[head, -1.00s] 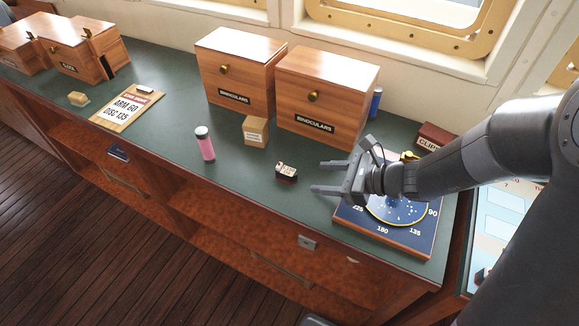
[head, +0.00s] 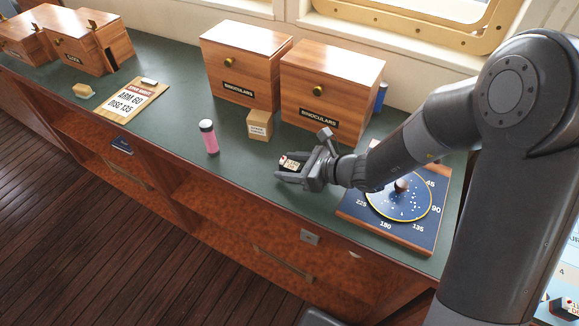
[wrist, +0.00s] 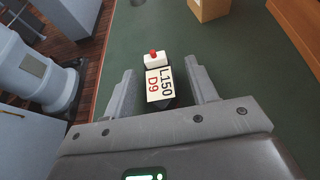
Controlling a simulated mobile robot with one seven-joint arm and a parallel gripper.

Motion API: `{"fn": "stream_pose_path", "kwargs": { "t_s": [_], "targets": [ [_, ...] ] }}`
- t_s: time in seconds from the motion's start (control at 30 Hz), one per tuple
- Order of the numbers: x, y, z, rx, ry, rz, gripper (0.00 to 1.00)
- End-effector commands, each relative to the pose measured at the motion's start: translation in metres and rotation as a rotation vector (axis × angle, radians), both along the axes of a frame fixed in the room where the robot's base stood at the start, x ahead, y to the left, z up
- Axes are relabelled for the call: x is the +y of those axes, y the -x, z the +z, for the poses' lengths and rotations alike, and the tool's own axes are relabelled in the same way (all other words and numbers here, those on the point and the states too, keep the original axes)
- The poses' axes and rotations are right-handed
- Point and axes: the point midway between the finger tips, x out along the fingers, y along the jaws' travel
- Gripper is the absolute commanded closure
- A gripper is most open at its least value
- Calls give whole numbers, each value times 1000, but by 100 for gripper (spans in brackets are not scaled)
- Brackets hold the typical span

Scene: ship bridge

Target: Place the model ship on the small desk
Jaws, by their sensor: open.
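The model ship (head: 291,162) is a small dark block with a white top and a lettered label, standing on the green counter (head: 235,170). In the wrist view my gripper (wrist: 161,78) is open, with a visible gap on the right and a smaller one on the left.
A pink bottle (head: 210,138) and a small carton (head: 259,125) stand left of and behind the gripper. Two binoculars boxes (head: 330,90) line the back. A blue compass board (head: 375,222) lies under my arm at right. The counter's front edge is close.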

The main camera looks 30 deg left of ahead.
Motion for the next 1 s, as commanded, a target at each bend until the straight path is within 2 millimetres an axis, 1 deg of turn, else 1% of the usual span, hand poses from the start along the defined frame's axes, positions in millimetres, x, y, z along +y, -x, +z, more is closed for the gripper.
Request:
{"fn": "stream_pose_path", "kwargs": {
  "t_s": [0.1, 0.27, 0.3, 0.9, 1.0],
  "targets": [
    [5, 0, -2, 1, 0, -1, 47],
    [4, 0, -2, 0, 0, -2, 47],
    [4, 0, -2, 0, 0, -2, 49],
    [4, 0, -2, 0, 0, -1, 98],
    [4, 0, -2, 0, 0, -1, 99]
  ]
}}
